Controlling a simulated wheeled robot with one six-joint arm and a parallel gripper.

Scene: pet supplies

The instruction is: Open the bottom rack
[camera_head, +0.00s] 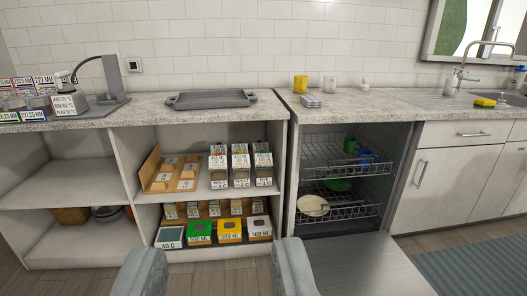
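The dishwasher (284,190) stands open under the counter right of the middle, its door (365,270) folded down in front. The bottom rack (360,211), a wire basket, sits inside the cavity. A cream plate (312,206) lies at its left and a green bowl (338,184) farther back. My gripper (215,262) shows as two grey fingers spread wide at the bottom of the picture, open and empty.
Open shelves (125,195) with boxes stand to the left. A grey tray (212,99) and a yellow cup (300,84) are on the counter. Closed cabinets (455,185) and a sink are at right. A blue-grey rug (470,268) lies on the floor.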

